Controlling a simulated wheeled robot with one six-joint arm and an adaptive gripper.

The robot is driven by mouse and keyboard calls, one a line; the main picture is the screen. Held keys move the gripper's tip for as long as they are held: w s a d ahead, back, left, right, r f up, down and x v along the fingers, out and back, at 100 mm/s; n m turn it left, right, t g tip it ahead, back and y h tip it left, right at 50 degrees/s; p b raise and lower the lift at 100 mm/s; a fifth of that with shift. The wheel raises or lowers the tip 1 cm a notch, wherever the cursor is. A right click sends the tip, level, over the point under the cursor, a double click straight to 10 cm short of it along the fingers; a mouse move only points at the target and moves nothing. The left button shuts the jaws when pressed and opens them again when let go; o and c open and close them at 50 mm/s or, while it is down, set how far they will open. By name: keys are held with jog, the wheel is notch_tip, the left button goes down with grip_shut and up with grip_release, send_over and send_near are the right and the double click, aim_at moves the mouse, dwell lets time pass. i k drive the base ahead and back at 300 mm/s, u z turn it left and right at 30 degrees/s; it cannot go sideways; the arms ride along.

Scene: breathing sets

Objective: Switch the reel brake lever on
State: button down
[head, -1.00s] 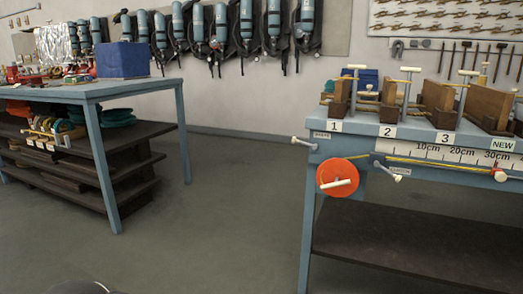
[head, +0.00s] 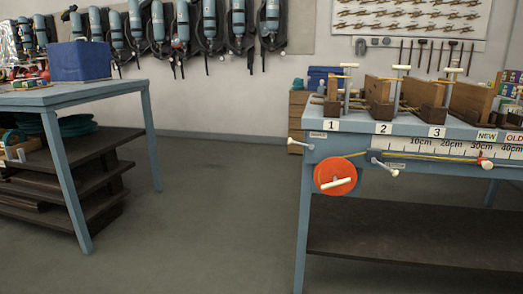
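The orange reel (head: 335,175) with a white crank handle is mounted on the front of the blue workbench (head: 303,225) at right. Left of and above it, a short lever with a white knob (head: 296,142) sticks out leftward from the bench corner, beside a small label (head: 317,135) that seems to read BRAKE. A second white-knobbed lever (head: 386,168) is right of the reel, near a yellow line; its small label is unreadable. I cannot tell either lever's on or off state. My gripper is not in view.
Wooden fixtures numbered 1 to 3 (head: 437,132) stand on the workbench, above a ruler strip (head: 450,147). A blue table (head: 70,93) with a blue bin (head: 83,61) and lower shelves stands at left. The grey floor (head: 215,220) between them is clear.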

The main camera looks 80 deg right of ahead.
aim_at(312, 146)
jog(key=i, duration=1.05)
jog(key=z, duration=3.1)
